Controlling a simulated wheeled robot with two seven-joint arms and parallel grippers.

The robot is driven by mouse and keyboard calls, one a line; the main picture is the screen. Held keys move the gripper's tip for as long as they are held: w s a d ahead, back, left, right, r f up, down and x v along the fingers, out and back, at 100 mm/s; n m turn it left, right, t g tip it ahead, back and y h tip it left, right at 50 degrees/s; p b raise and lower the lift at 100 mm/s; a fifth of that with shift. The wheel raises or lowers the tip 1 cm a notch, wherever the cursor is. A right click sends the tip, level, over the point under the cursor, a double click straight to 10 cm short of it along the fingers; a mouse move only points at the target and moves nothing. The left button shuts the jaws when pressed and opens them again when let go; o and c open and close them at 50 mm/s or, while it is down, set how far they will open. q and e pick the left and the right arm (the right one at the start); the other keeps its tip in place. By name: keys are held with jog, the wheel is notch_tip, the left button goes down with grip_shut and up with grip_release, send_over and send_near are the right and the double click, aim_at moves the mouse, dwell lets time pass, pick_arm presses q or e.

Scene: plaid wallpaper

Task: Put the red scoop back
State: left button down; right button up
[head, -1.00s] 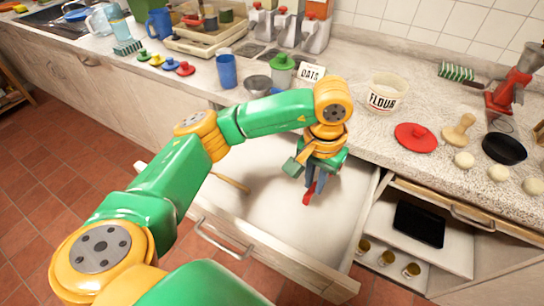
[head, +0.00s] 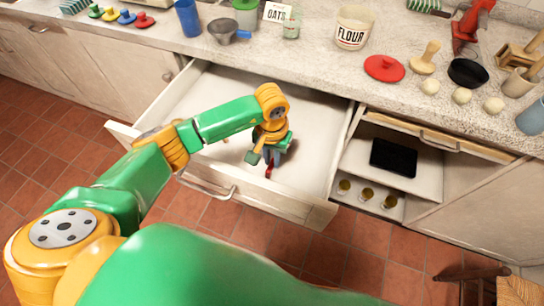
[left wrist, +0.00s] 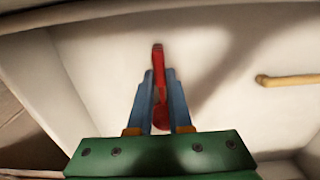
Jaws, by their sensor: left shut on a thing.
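My left gripper (head: 268,162) is inside the open drawer (head: 316,130), over its white floor near the front panel. It is shut on the red scoop (head: 268,172), of which only a small part shows below the fingers in the head view. In the left wrist view the red scoop (left wrist: 158,58) is between the two blue fingers (left wrist: 160,98), its handle reaching past the tips and its wider end down between them. I cannot tell whether the scoop touches the drawer floor. My right gripper is not in view.
A wooden rod (left wrist: 288,79) lies in the drawer. To the right is an open compartment with a black tray (head: 393,158) and several jars. The counter above holds a flour canister (head: 352,27), a red lid (head: 384,68) and a black bowl (head: 467,73).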

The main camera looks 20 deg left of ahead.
pick_arm(q)
jog(key=shift+f, duration=0.2)
jog(key=c, duration=0.8)
grip_release()
jog(key=shift+r, duration=0.1)
jog(key=shift+c, duration=0.2)
jog(key=shift+r, duration=0.3)
notch_tip(320, 180, up, 12)
jog(key=b, duration=0.1)
jog(key=shift+f+b, duration=0.15)
jog(key=shift+b, duration=0.15)
jog(key=shift+s, duration=0.1)
